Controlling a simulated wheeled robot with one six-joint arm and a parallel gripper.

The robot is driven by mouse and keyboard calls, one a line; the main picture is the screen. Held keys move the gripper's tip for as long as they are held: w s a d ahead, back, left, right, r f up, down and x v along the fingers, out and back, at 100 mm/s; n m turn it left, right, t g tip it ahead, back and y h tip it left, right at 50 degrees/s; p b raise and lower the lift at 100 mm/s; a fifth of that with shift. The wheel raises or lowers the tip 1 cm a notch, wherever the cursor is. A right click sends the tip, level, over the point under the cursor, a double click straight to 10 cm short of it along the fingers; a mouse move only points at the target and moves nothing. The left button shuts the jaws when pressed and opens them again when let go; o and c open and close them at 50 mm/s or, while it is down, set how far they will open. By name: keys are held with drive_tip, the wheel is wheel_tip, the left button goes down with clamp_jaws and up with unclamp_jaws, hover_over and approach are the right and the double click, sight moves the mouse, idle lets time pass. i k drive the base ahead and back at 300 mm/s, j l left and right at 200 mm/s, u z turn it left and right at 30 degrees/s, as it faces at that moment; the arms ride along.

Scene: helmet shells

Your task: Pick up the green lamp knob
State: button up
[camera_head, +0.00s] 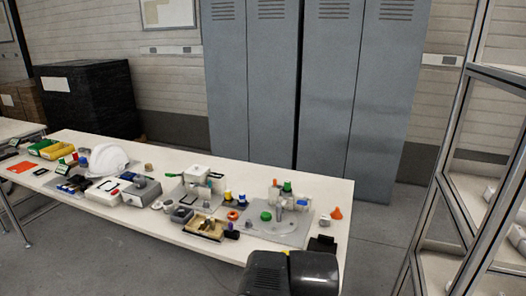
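Two small green pieces show near the right end of the long white table (205,157). One green round knob-like piece (266,216) sits on a grey plate (262,229). Another green piece (287,187) stands a little farther back, on top of a small light part. Both are too small to tell which one is the lamp knob. A dark rounded part of my own arm shows at the bottom edge, in front of the table. No gripper fingers can be seen, and nothing visible touches either green piece.
An orange cone (336,213) and a small black box (322,244) are near the table's right end. A tan tray (205,228), a grey device (141,191) and a white helmet shell (108,159) lie leftward. Grey lockers (333,90) stand behind; a metal-framed rack (437,170) stands right.

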sight(265, 215)
drive_tip(key=i+u, duration=0.5)
drive_tip(key=i+l+u, duration=0.25)
drive_tip(key=u, duration=0.2)
drive_tip(key=i, duration=0.1)
